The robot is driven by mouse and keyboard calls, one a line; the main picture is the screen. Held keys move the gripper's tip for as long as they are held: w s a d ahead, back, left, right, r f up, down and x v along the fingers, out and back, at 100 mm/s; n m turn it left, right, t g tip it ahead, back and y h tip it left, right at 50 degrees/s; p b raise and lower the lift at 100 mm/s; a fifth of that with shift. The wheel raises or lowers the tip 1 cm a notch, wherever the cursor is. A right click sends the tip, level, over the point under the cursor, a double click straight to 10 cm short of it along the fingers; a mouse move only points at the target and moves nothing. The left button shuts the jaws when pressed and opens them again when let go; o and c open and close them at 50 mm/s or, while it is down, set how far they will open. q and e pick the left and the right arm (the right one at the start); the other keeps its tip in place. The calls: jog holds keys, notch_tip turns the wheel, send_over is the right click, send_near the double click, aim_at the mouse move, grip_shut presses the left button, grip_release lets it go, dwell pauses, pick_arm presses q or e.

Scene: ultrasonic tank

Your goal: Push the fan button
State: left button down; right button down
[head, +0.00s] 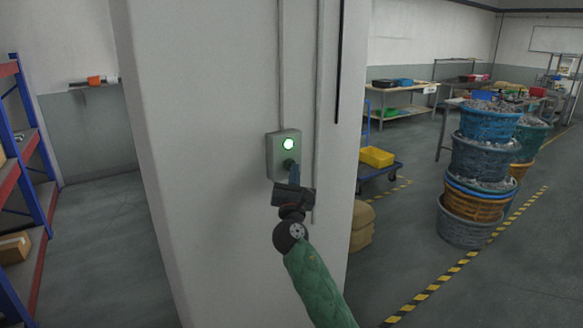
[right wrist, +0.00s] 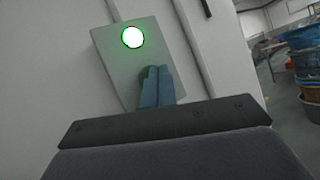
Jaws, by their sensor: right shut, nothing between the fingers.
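A grey control box (head: 273,157) is fixed to the white pillar. Its upper round button or lamp (head: 288,143) glows green, and it also shows in the right wrist view (right wrist: 132,37). Below it is a dark round button (head: 288,163), mostly hidden behind my fingers. My right gripper (head: 291,166) is shut and empty, with its blue fingertips in front of the lower button. In the right wrist view the fingertips (right wrist: 155,72) overlap that button (right wrist: 147,72); they look at or very close to it, but I cannot tell whether they touch. My left gripper is not in view.
The white pillar (head: 215,230) fills the middle. A blue and red shelf (head: 30,150) stands at the left. Stacked baskets (head: 478,180) and a trolley with a yellow crate (head: 377,157) stand at the right.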

jog(key=shift+w+a, duration=0.1)
jog(key=shift+w, duration=0.05)
dwell(0.3)
jog(key=shift+w+a+r, duration=0.1)
jog(key=shift+w, duration=0.05)
dwell(0.5)
jog(key=shift+s, duration=0.35)
jog(key=s+d+p, duration=0.2)
jog(key=s+d, duration=0.1)
jog(key=s, duration=0.1)
jog(key=shift+s+d+p, duration=0.35)
jog(key=shift+d+p, duration=0.05)
